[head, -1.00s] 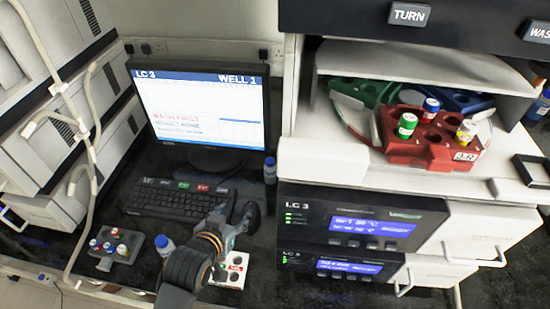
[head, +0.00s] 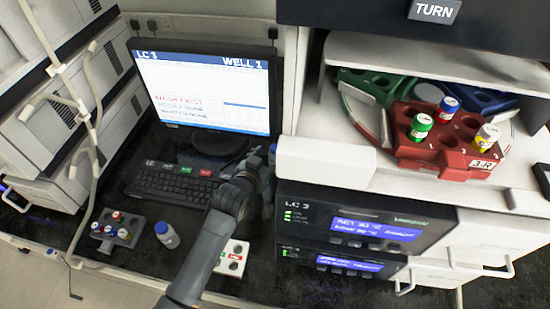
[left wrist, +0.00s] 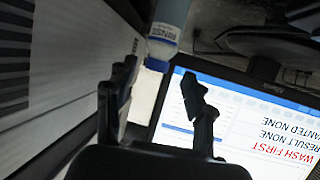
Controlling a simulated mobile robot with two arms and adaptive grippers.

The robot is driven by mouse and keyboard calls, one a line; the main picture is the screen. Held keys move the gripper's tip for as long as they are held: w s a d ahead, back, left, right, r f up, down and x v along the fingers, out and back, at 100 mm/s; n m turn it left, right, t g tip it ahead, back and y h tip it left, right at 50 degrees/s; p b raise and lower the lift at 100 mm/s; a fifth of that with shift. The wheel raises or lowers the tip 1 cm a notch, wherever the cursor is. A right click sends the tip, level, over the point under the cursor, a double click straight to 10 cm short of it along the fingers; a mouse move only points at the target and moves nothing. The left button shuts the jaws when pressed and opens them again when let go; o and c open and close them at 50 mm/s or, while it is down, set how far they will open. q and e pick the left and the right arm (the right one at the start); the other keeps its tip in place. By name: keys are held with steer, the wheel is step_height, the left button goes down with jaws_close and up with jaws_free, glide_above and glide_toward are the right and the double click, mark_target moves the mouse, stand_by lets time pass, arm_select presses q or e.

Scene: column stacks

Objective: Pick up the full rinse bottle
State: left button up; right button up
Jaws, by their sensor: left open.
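A small bottle (head: 272,153) with a blue cap stands at the back of the bench, right of the monitor, partly hidden behind my left gripper (head: 262,175). In the left wrist view a bottle labelled RINSE (left wrist: 165,33) appears upside down, its blue cap toward my left gripper (left wrist: 160,80). The two fingers are apart, with no contact visible. I cannot tell the fill of either bottle in the head view. My right gripper is not in view.
A keyboard (head: 170,187) lies before the monitor (head: 205,90). A grey vial rack (head: 117,232) stands left, and a white block (head: 233,255) lies beside my arm. Instrument boxes (head: 365,225) bound the right; a red rack (head: 440,145) sits above them.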

mark_target(273, 153)
arm_select(q)
steer(key=shift+x, duration=2.55)
steer(key=shift+s+d, duration=0.15)
steer(key=c, duration=1)
